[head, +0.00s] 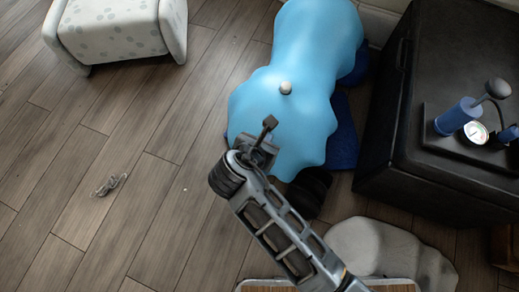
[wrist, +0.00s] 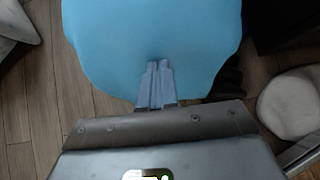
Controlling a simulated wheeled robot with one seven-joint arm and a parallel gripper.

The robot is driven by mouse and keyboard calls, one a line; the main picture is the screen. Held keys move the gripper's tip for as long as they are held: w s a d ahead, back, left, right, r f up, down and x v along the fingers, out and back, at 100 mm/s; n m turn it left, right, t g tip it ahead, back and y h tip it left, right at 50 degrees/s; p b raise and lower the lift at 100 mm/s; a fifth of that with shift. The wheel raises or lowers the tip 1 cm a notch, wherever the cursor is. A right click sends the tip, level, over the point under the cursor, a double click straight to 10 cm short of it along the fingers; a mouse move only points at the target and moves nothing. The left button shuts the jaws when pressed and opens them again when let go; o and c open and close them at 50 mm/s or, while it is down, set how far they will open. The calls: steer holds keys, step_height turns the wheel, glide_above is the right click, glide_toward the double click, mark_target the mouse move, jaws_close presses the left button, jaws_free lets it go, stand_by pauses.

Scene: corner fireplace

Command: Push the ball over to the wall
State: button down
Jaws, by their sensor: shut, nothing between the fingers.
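A small pale grey ball (head: 285,88) sits on top of a light blue draped cover (head: 310,45). It does not show in the wrist view, where the cover (wrist: 150,35) fills the upper middle. My gripper (head: 269,124) is shut and empty, over the near part of the cover, a little below and left of the ball in the head view. The shut fingers also show in the wrist view (wrist: 159,67). I cannot tell whether the fingertips touch the cover. A pale strip of wall (head: 382,22) shows at the top, behind the cover.
A black chest (head: 395,165) stands to the right, with a blue-handled pump and gauge on a tray on it. A pale padded seat (head: 110,30) is at upper left. A pale cushion (head: 375,245) lies lower right. A small grey tangle (head: 109,185) lies on the otherwise clear left floor.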

mark_target(284, 107)
steer(key=shift+w+d, duration=0.1)
steer(key=shift+w, duration=0.2)
steer(key=shift+w+r, duration=0.1)
steer(key=shift+w+d+r+p, duration=0.15)
steer(key=shift+w+d+p, duration=0.15)
steer(key=shift+p, duration=0.15)
steer(key=w+d+p, duration=0.1)
steer(key=w, duration=0.1)
steer(key=w+d+p, duration=0.1)
steer(key=w+p, duration=0.1)
steer(key=w, duration=0.1)
steer(key=w+d+p, duration=0.1)
steer(key=w, duration=0.1)
steer(key=shift+w+d, duration=0.15)
steer(key=shift+w, duration=0.1)
steer(key=shift+w+d+f, duration=0.2)
steer(key=shift+w+d, duration=0.05)
steer(key=shift+w, duration=0.3)
steer(key=shift+s+p, duration=0.1)
steer(key=shift+p, duration=0.25)
